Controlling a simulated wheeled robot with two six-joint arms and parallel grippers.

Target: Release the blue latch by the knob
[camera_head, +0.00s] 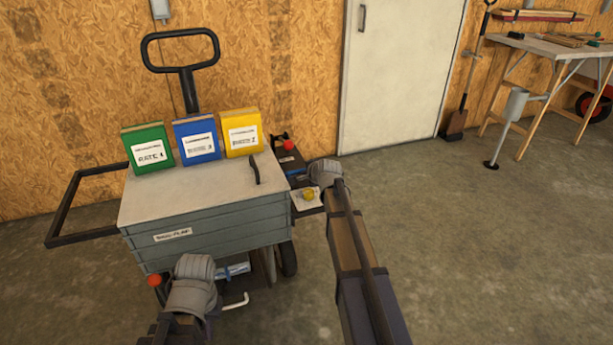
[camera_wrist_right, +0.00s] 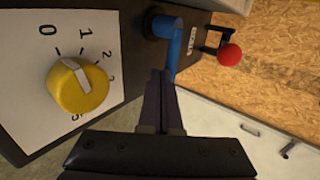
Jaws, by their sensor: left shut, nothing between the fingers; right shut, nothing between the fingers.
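The blue latch (camera_wrist_right: 178,42) is a bent blue lever at the top of the right wrist view, on a dark panel. The yellow knob (camera_wrist_right: 78,86) with a pale pointer sits left of it on a white plate with a number scale; it also shows in the head view (camera_head: 308,195). My right gripper (camera_wrist_right: 163,76) is shut and empty, its tips close beside the latch's free end; I cannot tell if they touch. My left gripper (camera_head: 194,268) is shut in front of the cart, fingers barely distinguishable.
The grey cart (camera_head: 160,200) carries green (camera_head: 147,147), blue (camera_head: 197,140) and yellow (camera_head: 242,134) binders. A red ball (camera_wrist_right: 230,54) on a black bracket stands right of the latch.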

